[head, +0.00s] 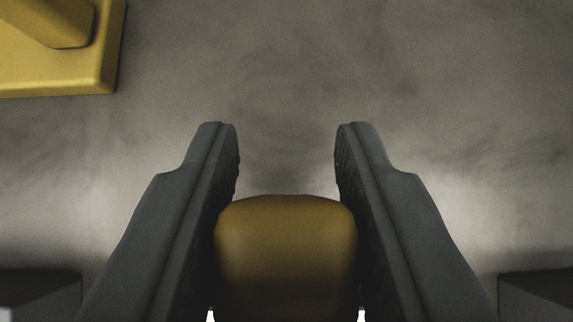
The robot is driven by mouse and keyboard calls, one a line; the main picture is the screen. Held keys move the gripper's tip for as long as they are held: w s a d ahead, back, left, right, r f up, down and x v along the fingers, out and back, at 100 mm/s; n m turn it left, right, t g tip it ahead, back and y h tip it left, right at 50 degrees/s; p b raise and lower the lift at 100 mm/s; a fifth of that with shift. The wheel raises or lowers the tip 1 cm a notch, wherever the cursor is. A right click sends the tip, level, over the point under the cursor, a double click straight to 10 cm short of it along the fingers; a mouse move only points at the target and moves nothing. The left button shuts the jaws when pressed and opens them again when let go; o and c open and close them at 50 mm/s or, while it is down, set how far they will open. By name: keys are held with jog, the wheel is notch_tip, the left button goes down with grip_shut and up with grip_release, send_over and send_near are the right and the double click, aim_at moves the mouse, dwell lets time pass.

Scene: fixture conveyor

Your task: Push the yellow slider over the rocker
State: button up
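A rounded dark-yellow block (286,255), which looks like the slider, sits between the two dark fingers of my gripper (287,150) at the bottom middle of the head view. The fingers stand apart by about its width, and their inner pads appear to touch its left and right sides, with no gap seen. The fingertips reach beyond the block's far edge, with empty space between them. The lower part of the block is cut off by the frame edge. I cannot make out the rocker.
A yellow fixture with a flat base (60,78) and a slanted raised part fills the upper left corner. Dark blocky shapes (540,293) show in both lower corners. The grey, mottled surface (320,70) ahead and to the right is clear.

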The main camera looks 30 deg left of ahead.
grip_shut()
jog(key=shift+s+d, duration=0.45)
jog(key=shift+s, duration=0.25)
jog(key=shift+s+d, duration=0.45)
jog(key=shift+s, duration=0.2)
jog(key=o, duration=0.5)
grip_release()
jog(key=v, duration=1.7)
jog(key=shift+s+r, duration=0.1)
jog(key=shift+s, duration=0.05)
